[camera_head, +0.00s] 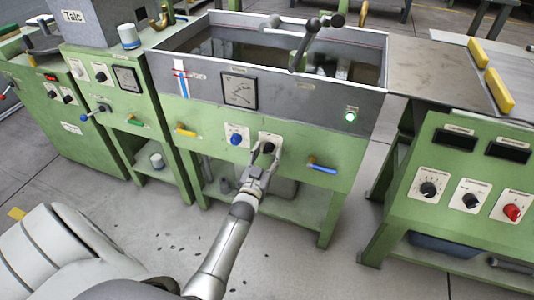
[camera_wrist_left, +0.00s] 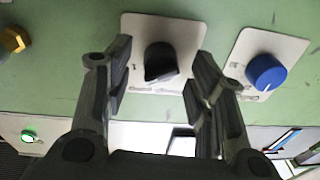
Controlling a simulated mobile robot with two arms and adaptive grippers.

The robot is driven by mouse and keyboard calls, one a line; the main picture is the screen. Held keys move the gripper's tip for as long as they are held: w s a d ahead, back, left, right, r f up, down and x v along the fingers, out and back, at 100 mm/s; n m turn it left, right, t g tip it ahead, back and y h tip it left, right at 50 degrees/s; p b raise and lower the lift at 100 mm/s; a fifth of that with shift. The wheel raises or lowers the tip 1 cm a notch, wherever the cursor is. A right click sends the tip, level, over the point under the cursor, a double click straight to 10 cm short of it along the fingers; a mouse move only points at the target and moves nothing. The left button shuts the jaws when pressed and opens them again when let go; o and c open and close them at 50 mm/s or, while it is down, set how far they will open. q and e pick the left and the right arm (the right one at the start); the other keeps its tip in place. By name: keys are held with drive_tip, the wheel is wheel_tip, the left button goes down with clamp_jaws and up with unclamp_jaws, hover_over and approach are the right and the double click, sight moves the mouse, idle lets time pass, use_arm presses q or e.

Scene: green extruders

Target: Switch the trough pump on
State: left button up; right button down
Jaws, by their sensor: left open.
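A black rotary knob (camera_head: 268,147) on a white plate sits on the green front of the trough (camera_head: 160,78). It also shows in the left wrist view (camera_wrist_left: 160,62), with its label too blurred to read. My left gripper (camera_head: 264,156) is open in front of this knob. In the wrist view its two fingers (camera_wrist_left: 157,80) stand on either side of the knob, apart from it as far as I can tell. A green lamp (camera_head: 350,116) glows at the right of the trough front. My right gripper is not in view.
A blue knob (camera_head: 235,139) sits close beside the black one. A yellow-handled valve (camera_head: 186,130) and a blue-handled valve (camera_head: 322,168) stick out of the front. A control panel with a red knob (camera_head: 512,212) stands at the right.

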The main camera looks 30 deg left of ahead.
use_arm(q)
drive_tip(key=v, duration=1.1)
drive_tip(key=shift+s, duration=0.15)
